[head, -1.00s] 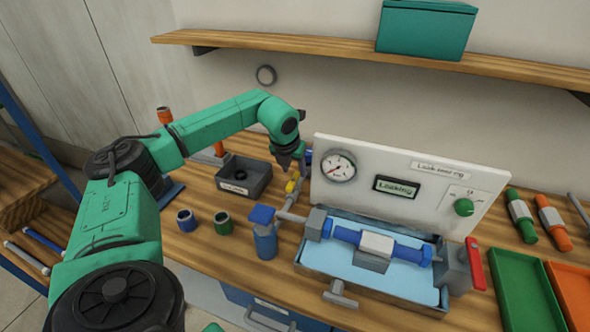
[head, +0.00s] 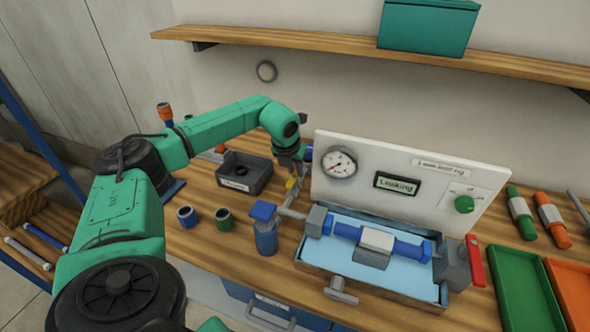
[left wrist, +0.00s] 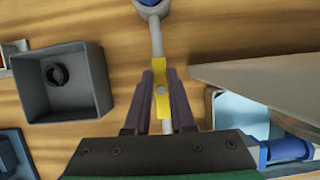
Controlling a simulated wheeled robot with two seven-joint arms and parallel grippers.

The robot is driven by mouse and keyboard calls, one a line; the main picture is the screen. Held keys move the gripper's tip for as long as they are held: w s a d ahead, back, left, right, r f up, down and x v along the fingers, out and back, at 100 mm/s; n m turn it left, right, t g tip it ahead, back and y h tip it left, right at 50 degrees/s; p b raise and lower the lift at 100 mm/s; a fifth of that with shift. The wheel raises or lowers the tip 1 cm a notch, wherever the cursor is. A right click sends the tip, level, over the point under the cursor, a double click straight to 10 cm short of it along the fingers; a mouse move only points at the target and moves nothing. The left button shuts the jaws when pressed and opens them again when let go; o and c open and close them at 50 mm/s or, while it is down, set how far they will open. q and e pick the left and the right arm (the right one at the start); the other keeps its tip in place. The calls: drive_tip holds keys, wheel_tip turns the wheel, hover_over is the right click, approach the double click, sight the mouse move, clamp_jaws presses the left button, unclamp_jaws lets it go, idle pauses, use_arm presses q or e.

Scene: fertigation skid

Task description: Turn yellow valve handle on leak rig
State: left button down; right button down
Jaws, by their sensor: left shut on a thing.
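The yellow valve handle (head: 292,184) sits on a grey pipe at the left end of the leak rig. In the left wrist view the yellow handle (left wrist: 161,92) lies between the two dark fingers of my left gripper (left wrist: 161,85), which is shut on it. In the head view my left gripper (head: 292,172) comes down on the handle from above and partly hides it. The rig's white panel (head: 340,190) carries a round gauge (head: 339,163) and a display (head: 397,185) reading "Leaking". My right gripper is not in view.
A blue tray (head: 385,279) holds a blue and grey part right of the valve. A shelf (head: 330,43) runs above.

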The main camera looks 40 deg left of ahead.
use_arm(q)
drive_tip(key=m+h+b, duration=0.1)
drive_tip(key=m, duration=0.2)
drive_tip(key=shift+d+f, duration=0.1)
drive_tip(key=m, duration=0.2)
drive_tip(key=m+h, duration=0.1)
drive_tip(key=shift+d+m+h, duration=0.15)
drive_tip(key=shift+m+h, duration=0.15)
drive_tip(key=shift+m, duration=0.1)
drive_tip(key=m+h, duration=0.1)
drive_tip(key=m, duration=0.1)
drive_tip(key=shift+d+m, duration=0.1)
drive_tip(key=shift+m, duration=0.3)
drive_tip(key=m, duration=0.1)
drive_tip(key=m+g+h, duration=0.1)
drive_tip(key=m, duration=0.1)
drive_tip(key=shift+d+r+m, duration=0.15)
drive_tip(key=shift+r+m, duration=0.05)
drive_tip(key=shift+m, duration=0.1)
drive_tip(key=m, duration=0.2)
drive_tip(key=m+g, duration=0.1)
drive_tip(key=m, duration=0.1)
drive_tip(key=shift+s+g+h+p, duration=0.2)
drive_tip(key=shift+g+h+p, duration=0.1)
drive_tip(key=shift+h, duration=0.1)
drive_tip(key=shift+m, duration=0.3)
drive_tip(key=c, duration=0.8)
unclamp_jaws()
drive_tip(key=shift+f, duration=0.1)
